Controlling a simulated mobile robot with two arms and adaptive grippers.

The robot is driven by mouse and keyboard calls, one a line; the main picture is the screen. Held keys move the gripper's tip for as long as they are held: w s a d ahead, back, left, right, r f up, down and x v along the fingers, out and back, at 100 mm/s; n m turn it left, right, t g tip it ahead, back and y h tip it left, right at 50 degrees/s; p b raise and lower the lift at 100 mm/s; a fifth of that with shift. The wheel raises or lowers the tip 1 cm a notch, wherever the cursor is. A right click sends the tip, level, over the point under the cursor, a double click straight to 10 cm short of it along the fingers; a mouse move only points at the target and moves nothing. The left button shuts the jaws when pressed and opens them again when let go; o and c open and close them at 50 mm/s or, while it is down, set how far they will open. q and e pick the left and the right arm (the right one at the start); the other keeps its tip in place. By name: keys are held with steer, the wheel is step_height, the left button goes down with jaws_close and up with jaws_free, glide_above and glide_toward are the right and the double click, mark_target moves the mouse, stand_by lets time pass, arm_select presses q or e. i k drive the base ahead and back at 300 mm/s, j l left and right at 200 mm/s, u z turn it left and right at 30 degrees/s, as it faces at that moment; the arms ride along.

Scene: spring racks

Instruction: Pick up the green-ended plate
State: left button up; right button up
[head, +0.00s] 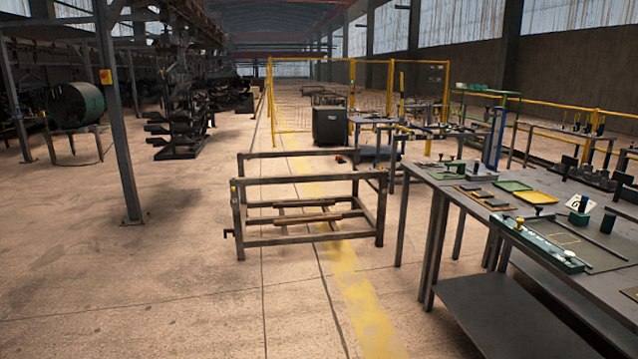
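Neither of my grippers is in view. I cannot clearly make out a plate with a green end. Several green things lie on the dark metal table (470,212) at the right. A long teal-green bar with pale knobs (540,243) lies along the table's near edge. A small green block with a dark knob (579,215) stands behind it. A green tray (513,185) lies farther back, and a fixture with a green part (446,168) sits near the far left corner.
A yellow tray (537,197) lies beside the green one. A low brown metal rack frame (309,240) stands on the floor left of the table. A grey post (121,120) stands at left. Yellow fencing (310,95) is behind. The near floor at left and centre is clear.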

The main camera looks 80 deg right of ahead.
mark_target(492, 202)
steer(key=z, duration=3.75)
